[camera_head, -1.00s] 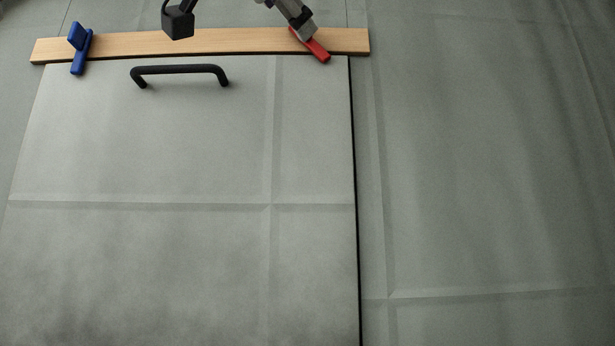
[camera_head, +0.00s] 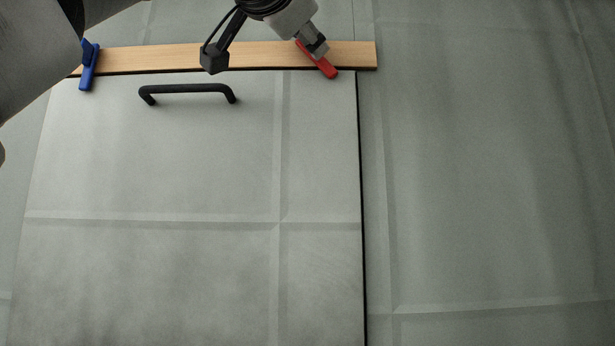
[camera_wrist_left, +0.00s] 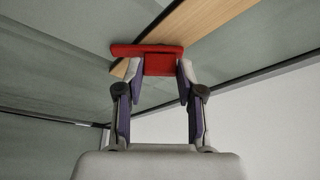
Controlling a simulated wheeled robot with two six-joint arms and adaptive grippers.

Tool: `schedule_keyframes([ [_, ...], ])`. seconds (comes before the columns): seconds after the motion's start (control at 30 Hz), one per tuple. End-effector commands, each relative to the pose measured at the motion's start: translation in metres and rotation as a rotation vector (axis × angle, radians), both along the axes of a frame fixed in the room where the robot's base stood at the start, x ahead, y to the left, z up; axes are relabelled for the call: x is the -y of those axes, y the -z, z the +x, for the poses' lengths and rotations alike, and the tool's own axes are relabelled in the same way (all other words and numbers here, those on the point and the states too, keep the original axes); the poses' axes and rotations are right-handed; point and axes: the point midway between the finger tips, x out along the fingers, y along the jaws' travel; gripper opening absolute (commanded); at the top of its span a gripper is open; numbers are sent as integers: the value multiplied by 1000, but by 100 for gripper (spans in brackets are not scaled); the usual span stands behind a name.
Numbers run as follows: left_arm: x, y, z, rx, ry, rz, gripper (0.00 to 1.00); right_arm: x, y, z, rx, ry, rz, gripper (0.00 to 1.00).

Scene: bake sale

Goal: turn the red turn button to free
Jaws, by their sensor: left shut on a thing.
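The red turn button (camera_head: 325,68) sits near the right end of the wooden strip, slanted, its lower right end reaching past the strip's lower edge onto the panel. In the left wrist view the red turn button (camera_wrist_left: 128,50) shows as a bar with a raised block. My left gripper (camera_head: 318,50) is at it from above, and in the wrist view the left gripper (camera_wrist_left: 160,72) has its fingers on both sides of the block, shut on it. Part of the button is hidden behind the fingers in the head view. My right gripper is not in view.
A blue turn button (camera_head: 88,70) stands nearly upright at the left end of the wooden strip (camera_head: 150,58). A black handle (camera_head: 188,89) is on the grey panel (camera_head: 180,160) below. The grey wall (camera_head: 490,160) at right is bare.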

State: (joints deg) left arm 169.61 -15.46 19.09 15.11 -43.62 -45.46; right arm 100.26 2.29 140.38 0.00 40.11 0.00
Motion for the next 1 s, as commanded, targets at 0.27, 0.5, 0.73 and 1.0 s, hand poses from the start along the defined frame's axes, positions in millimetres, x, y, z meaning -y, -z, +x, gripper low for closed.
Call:
schedule_keyframes([
  [0.27,-1,-1,-1,9,-2,-92,3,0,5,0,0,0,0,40],
  [0.5,1,-1,-1,9,-1,-325,3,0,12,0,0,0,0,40],
  [0.73,0,-2,-1,8,1,-378,3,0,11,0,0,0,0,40],
  [1.0,1,-1,0,6,1,-375,62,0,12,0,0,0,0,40],
])
